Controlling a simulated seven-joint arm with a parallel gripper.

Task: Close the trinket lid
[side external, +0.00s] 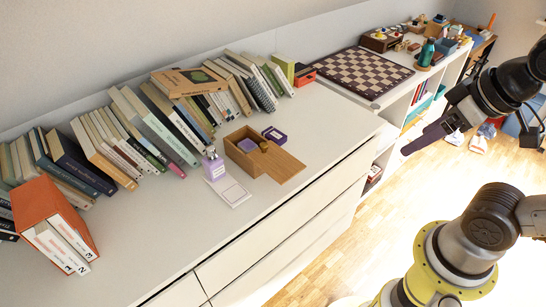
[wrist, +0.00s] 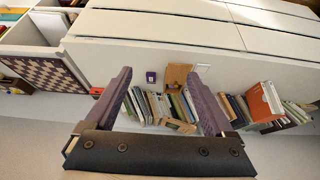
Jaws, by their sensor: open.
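A small wooden box (side external: 239,156) stands open on the white dresser top, with a purple item (side external: 247,145) inside. A flat wooden panel (side external: 284,168), which looks like its lid, extends from the box's right side toward the dresser's front edge. I cannot tell how it is attached. The wooden box also shows in the wrist view (wrist: 178,76), between my fingers in the picture and farther off. My gripper (side external: 405,150) is open and empty, with purple fingers. It is right of the dresser, well apart from the box, and its open fingers show in the wrist view (wrist: 158,76).
A small purple box (side external: 274,134) sits just behind the panel. A lilac bottle (side external: 212,165) and a white card (side external: 229,190) are left of the wooden box. Books line the wall, with an orange binder set (side external: 50,220) at left. A chessboard (side external: 365,72) lies beyond bare dresser top.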

